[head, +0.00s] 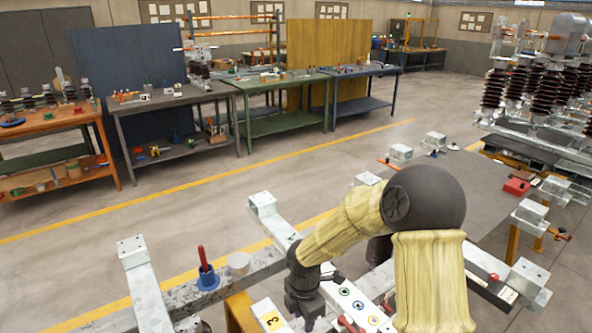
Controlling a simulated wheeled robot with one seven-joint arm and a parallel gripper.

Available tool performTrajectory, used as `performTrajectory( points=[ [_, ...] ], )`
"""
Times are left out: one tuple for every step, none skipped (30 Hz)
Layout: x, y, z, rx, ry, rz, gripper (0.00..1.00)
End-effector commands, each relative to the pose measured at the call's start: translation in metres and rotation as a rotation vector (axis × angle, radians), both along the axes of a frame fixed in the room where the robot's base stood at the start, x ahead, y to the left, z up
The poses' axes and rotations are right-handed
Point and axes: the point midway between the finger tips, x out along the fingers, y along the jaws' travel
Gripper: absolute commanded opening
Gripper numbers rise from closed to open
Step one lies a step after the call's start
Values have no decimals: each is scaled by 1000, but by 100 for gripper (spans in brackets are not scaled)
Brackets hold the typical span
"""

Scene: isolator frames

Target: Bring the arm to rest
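My arm (345,220), in pale yellow sleeves with dark joints, rises from the lower right, bends at a large dark elbow and reaches down to the left. Its dark wrist and my gripper (305,308) are over the galvanised steel frame (215,288), close to its white plate. The fingers are too small and dark to tell whether they are open or shut, or whether they hold anything.
A red-handled tool in a blue holder (207,276) and a pale round cup (238,263) stand left of my wrist. A red box (516,187) lies right. Open floor (190,210) separates the frame from the benches.

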Motion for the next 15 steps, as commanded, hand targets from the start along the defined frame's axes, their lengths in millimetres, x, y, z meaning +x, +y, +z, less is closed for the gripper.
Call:
performTrajectory(
  points=[
    [-4,-6,5,-6,-6,-61,34],
    [-6,-10,8,-9,-9,-111,34],
    [-11,-18,13,-14,-16,-193,34],
    [-15,-23,17,-15,-21,-265,34],
    [-19,-30,21,-17,-28,-342,34],
    [-26,-39,28,-18,-38,-455,34],
    [-31,-45,33,-16,-47,-544,34],
    [-36,-51,38,-12,-56,-634,34],
    [-43,-60,44,-6,-67,-753,34],
    [-48,-66,48,1,-76,-844,34],
    [-53,-72,53,9,-86,-936,34],
    [-60,-80,59,22,-98,-1058,34],
    [-66,-85,63,36,-107,-1151,34],
    [-71,-91,68,48,-115,-1243,34],
    [-79,-97,73,71,-124,-1366,34]
  ],
)
